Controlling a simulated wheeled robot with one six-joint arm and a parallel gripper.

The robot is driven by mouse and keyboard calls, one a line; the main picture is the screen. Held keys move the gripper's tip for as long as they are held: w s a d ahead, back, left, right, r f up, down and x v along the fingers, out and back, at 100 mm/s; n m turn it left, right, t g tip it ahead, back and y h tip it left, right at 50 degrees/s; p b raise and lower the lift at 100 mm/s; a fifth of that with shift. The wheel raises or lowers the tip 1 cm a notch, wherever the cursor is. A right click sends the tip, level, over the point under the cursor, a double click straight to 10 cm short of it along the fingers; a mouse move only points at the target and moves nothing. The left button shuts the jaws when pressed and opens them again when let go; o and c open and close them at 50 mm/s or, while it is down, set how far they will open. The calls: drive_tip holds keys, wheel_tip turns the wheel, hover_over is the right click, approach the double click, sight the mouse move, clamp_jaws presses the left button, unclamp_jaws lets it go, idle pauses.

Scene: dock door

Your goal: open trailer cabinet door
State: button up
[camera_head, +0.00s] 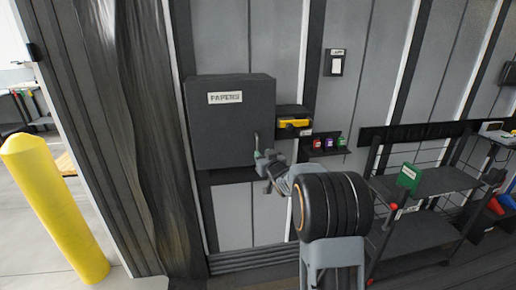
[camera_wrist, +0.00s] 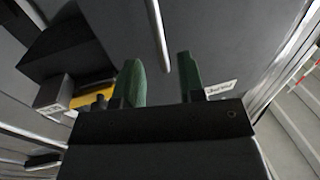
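The dark grey trailer cabinet (camera_head: 228,135), labelled PAPERS, hangs on the wall left of centre in the head view. Its door front looks flat, with no gap showing. In the wrist view the grey door face (camera_wrist: 215,40) fills the top, with a slim metal bar handle (camera_wrist: 157,30) on it. My gripper (camera_wrist: 159,62) is open; its two green fingers stand on either side of the handle's lower end, with space on both sides. In the head view my gripper (camera_head: 258,147) is at the cabinet's lower right edge; the handle cannot be made out there.
A small shelf with a yellow case (camera_head: 294,123) is just right of the cabinet. Small coloured containers (camera_head: 329,143) sit on another shelf. A dark rack (camera_head: 420,232) stands at right. A dark curtain (camera_head: 130,120) and yellow post (camera_head: 52,205) are at left.

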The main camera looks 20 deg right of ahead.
sight(258, 149)
drive_tip(key=shift+w+p, duration=0.5)
drive_tip(key=shift+w, duration=2.25)
drive_tip(key=shift+c, duration=0.2)
clamp_jaws()
